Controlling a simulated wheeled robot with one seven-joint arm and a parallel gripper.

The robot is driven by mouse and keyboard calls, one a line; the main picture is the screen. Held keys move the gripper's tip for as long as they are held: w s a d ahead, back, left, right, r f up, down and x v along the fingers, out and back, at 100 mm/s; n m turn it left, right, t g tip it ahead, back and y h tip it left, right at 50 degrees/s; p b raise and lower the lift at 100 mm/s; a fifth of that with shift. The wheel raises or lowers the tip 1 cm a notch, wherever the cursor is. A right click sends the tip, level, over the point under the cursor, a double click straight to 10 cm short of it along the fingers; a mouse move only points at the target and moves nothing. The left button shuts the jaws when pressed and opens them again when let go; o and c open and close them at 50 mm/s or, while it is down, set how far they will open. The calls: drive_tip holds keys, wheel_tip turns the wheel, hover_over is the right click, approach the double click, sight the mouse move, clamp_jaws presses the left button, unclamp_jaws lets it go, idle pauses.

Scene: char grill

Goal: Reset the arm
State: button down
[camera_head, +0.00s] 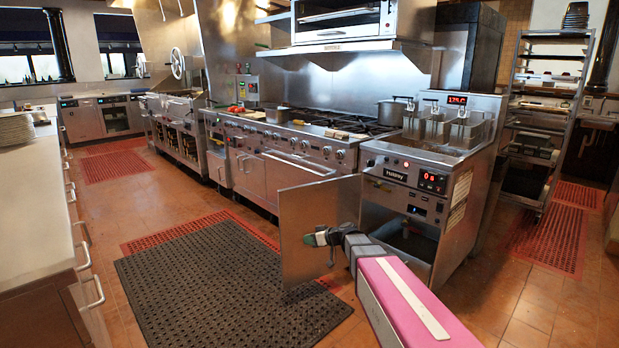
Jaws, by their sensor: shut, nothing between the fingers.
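My arm reaches in from the bottom right, with a pink and grey link. My gripper (318,238) is at its end, shut and empty. It is in front of the open door (305,215) of the fryer cabinet, near the door's right part. Whether it touches the door I cannot tell. The fryer (420,180) stands behind, with its lower cabinet (405,240) open and partly hidden by my arm.
A black floor mat (225,290) and a red mat (190,233) lie on the tiles left of the door. A long counter (30,225) runs along the left. The stove (270,150) lines the back. A tray rack (545,110) stands at the right. The floor at the lower right is clear.

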drive_tip(key=s+d+f+m+g+h, duration=0.2)
drive_tip(key=s+d+f+m+h, duration=0.1)
drive_tip(key=s+d, duration=0.3)
drive_tip(key=s+d+f+m+g+h, duration=0.2)
drive_tip(key=s+d+f+m+h, duration=0.1)
drive_tip(key=s+d+h, duration=0.2)
drive_tip(key=s+d+f+m+g+h, duration=0.1)
drive_tip(key=s+d+f+m+h, duration=0.2)
drive_tip(key=s+d, duration=0.5)
drive_tip(key=s+h, duration=0.1)
drive_tip(key=s, duration=0.3)
drive_tip(key=shift+s+d+g, duration=0.15)
drive_tip(key=shift+d+g, duration=0.1)
drive_tip(key=shift+g, duration=0.15)
